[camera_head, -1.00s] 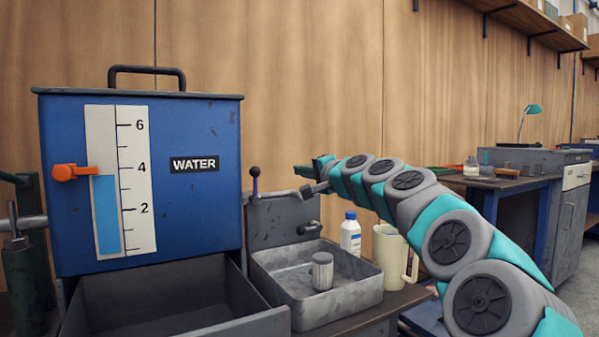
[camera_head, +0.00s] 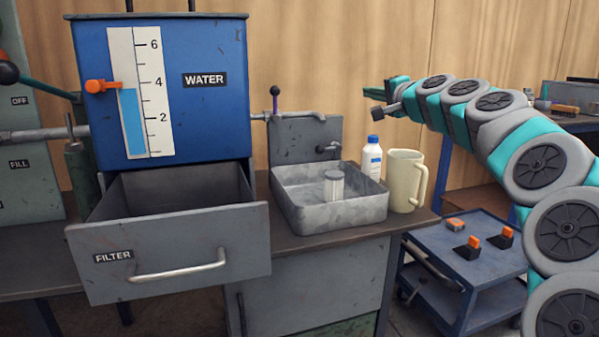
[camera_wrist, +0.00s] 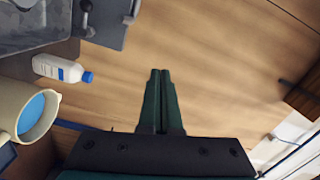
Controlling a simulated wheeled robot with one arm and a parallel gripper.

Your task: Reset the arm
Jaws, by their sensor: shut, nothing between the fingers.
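My gripper (camera_wrist: 159,76) is shut and empty in the wrist view, its dark green fingers together in front of the wood-panelled wall. In the head view my gripper (camera_head: 368,103) is at the end of my teal and grey arm, in the air above the bench, up and right of the sink. The bottle and mug stand below it, and it touches neither of them. Its fingertips are small and partly hidden by the wrist in the head view.
The filter drawer (camera_head: 185,270) is open below the blue water tank (camera_head: 205,120). A metal sink (camera_head: 335,208) holds a small cylinder (camera_head: 334,186). A white bottle (camera_head: 372,160) and a cream mug (camera_head: 404,180) stand beside it. A blue cart (camera_head: 445,243) with orange-topped items is lower right.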

